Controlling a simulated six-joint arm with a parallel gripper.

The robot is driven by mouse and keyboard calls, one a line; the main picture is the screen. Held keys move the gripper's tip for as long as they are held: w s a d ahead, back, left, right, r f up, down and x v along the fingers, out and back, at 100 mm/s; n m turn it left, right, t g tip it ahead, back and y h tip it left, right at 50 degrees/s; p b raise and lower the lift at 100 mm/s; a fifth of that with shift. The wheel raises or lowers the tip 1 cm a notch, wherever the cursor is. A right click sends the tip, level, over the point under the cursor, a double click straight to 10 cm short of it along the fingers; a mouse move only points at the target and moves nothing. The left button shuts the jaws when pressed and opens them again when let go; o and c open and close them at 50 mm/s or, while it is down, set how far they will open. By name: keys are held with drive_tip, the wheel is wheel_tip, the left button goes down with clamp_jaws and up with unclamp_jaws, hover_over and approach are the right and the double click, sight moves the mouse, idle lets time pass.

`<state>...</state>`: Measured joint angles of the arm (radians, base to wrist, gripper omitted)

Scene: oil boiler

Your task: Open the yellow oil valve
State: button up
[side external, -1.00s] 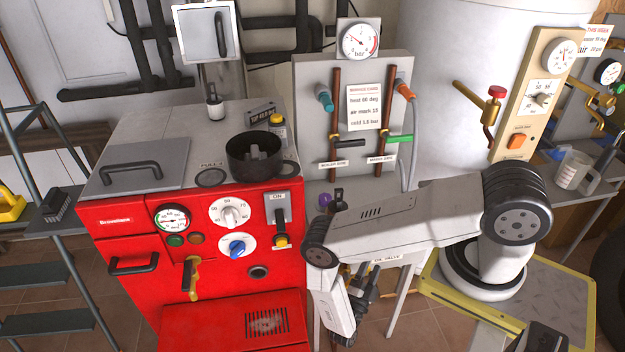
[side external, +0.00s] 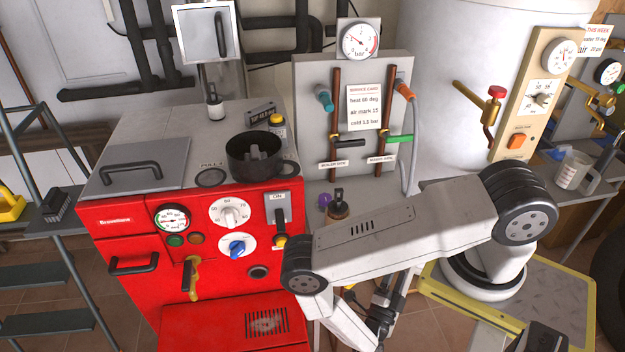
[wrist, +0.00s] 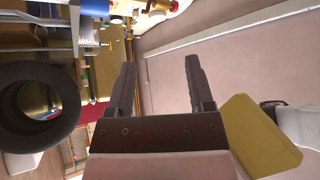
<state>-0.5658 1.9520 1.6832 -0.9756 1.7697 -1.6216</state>
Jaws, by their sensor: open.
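The yellow oil valve cannot be made out for certain; my arm covers the area below the panel where an "OIL VALVE" label showed earlier. My gripper (side external: 388,300) is low in the side external view, partly hidden behind my own arm links, right of the boiler. In the wrist view my gripper (wrist: 160,62) is open, its two dark fingers apart with nothing between them.
The red boiler (side external: 120,232) stands left of my arm. A grey panel (side external: 375,75) with two pipes, a black lever (side external: 350,142) and a green lever (side external: 400,139) stands behind. A red-knobbed brass valve (side external: 492,108) is on the white tank (side external: 440,50). Tiled floor shows below.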

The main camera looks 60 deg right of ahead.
drive_tip(key=shift+s+a+r, duration=0.2)
drive_tip(key=shift+s+r, duration=0.1)
drive_tip(key=shift+s, duration=0.35)
drive_tip(key=shift+s+a+r, duration=0.25)
drive_tip(key=shift+s+r, duration=0.05)
drive_tip(key=shift+s, duration=0.4)
drive_tip(key=shift+s+a+r, duration=0.2)
drive_tip(key=shift+s+r, duration=0.1)
drive_tip(key=shift+s, duration=0.35)
drive_tip(key=shift+f, duration=0.1)
drive_tip(key=c, duration=0.8)
drive_tip(key=shift+w+f, duration=0.1)
drive_tip(key=shift+f, duration=0.1)
clamp_jaws()
drive_tip(key=w+a+f+m+t+y, duration=0.1)
drive_tip(key=w+f+m+t+y, duration=0.1)
drive_tip(key=f+m+y, duration=0.2)
drive_tip(key=w+a+f+m+t+y, duration=0.1)
drive_tip(key=f+m+y, duration=0.3)
drive_tip(key=f, duration=0.5)
drive_tip(key=shift+w+a+t+y, duration=0.4)
drive_tip(key=shift+w+t+y, duration=0.2)
drive_tip(key=shift+t, duration=0.3)
